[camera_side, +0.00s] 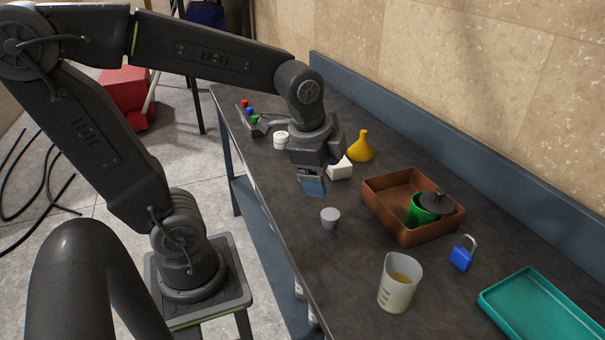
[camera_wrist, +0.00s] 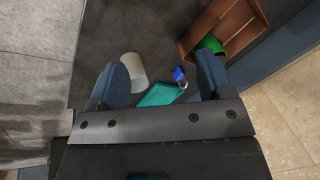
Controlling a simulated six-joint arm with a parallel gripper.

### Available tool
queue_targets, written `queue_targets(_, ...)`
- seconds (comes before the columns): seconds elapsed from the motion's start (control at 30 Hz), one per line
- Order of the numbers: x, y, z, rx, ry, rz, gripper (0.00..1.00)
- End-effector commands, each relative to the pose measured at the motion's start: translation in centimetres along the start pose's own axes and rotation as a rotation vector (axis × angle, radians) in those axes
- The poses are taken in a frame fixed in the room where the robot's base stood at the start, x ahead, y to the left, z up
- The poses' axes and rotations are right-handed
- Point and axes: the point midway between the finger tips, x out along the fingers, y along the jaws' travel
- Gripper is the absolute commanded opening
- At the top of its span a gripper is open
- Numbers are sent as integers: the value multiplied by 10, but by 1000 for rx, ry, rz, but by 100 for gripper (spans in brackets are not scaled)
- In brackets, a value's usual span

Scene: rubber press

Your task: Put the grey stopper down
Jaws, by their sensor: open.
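The grey stopper (camera_side: 330,218) stands on the dark bench top, left of the brown tray in the side view. My gripper (camera_side: 312,188) is above the bench, behind and slightly left of the stopper in the side view, with a visible gap between them. In the wrist view my gripper (camera_wrist: 162,82) has its two blue fingers apart and nothing held between them. I cannot pick out the stopper surely in the wrist view; the pale object beside the left finger looks like the measuring beaker (camera_wrist: 133,70).
A brown tray (camera_side: 378,207) holds a green container (camera_side: 421,211) with a dark lid. The beaker (camera_side: 399,283), blue padlock (camera_side: 461,257) and teal tray (camera_side: 535,308) stand toward the front right.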

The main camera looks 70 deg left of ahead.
Motion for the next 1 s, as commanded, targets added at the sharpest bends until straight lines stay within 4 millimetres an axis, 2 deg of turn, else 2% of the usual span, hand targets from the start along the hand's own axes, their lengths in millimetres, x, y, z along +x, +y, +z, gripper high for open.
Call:
queue_targets(0.03,-11,10,1,-127,40,-22,73)
queue_targets(0.2,-33,37,7,-526,151,-36,73)
queue_targets(0.4,-42,53,11,-774,221,-17,73)
queue_targets(1.0,-43,54,12,-810,228,-13,73)
